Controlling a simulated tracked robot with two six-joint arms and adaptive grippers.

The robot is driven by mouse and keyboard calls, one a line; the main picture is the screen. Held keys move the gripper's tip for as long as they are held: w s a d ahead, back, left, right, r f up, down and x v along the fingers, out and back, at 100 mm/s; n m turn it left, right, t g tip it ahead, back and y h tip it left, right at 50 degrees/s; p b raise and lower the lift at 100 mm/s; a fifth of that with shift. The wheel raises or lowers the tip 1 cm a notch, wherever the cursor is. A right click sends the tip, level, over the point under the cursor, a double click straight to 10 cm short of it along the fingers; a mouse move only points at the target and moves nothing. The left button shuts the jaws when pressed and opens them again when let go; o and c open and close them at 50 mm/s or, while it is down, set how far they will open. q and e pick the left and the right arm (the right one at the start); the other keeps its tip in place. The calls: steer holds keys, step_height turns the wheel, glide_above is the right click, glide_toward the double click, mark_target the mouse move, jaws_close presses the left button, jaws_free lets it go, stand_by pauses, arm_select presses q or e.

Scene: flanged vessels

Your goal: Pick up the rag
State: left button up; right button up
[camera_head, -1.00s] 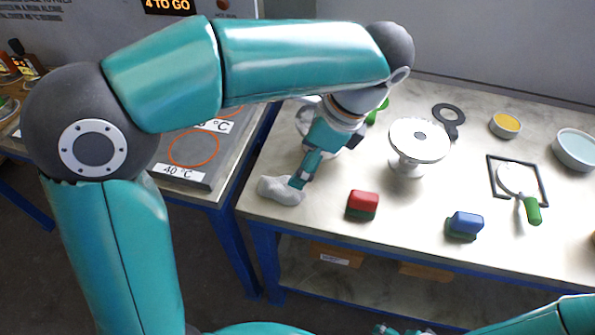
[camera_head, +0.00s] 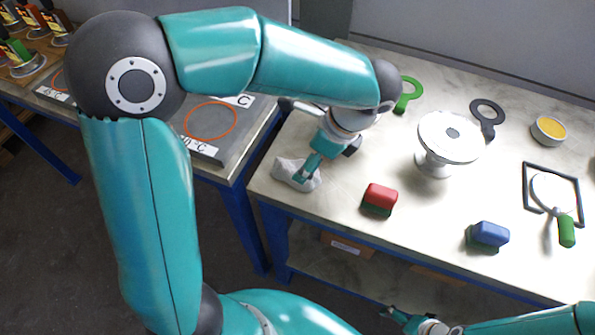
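The rag (camera_head: 290,173) is a crumpled light grey cloth at the left end of the pale table (camera_head: 345,225), near its front left edge. My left gripper (camera_head: 302,178) points down at the rag, with its fingertips at the cloth's right part. The fingers overlap the rag in this view, and I cannot tell whether they are closed on it. My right gripper (camera_head: 392,314) is at the bottom of the picture, below the table's front edge, small and partly seen. Its opening is not clear.
A red block (camera_head: 380,195) and a blue block (camera_head: 490,233) lie near the front edge. A white flanged vessel (camera_head: 447,140) stands behind them. Green (camera_head: 408,90) and dark (camera_head: 487,112) ring tools, a yellow-filled bowl (camera_head: 549,130) and a green-handled tool (camera_head: 566,230) lie farther off.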

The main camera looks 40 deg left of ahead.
arm_select(q)
steer(key=shift+x, duration=2.75)
steer(key=shift+d, duration=0.1)
steer(key=c, duration=1.2)
steer(key=shift+c, duration=0.2)
steer(key=shift+r, duration=0.1)
step_height(320, 180, up, 20)
steer(key=p, duration=0.2)
